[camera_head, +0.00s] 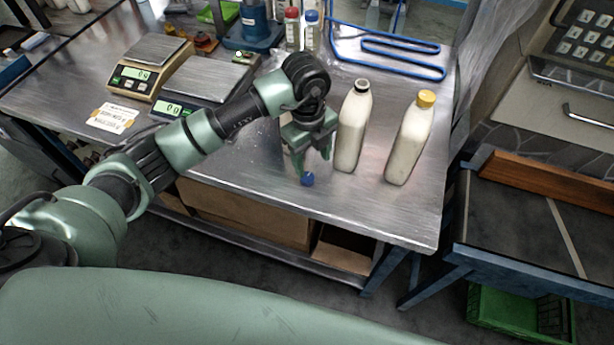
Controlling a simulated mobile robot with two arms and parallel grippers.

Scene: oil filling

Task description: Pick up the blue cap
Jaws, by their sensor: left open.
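The blue cap (307,179) is small and round and lies on the metal table (250,180) near its front edge. My left gripper (311,168) points down at the cap, with its fingers spread and their tips close above or beside it. I cannot tell whether the fingertips touch the cap. An uncapped white bottle (351,130) stands just right of the gripper. Its open neck has a dark rim. My right gripper does not show.
A white bottle with a yellow cap (409,140) stands further right. Two scales (150,68) are at the left. A blue wire rack (390,50) and small bottles with red and blue caps (312,30) are at the back. The table front is clear.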

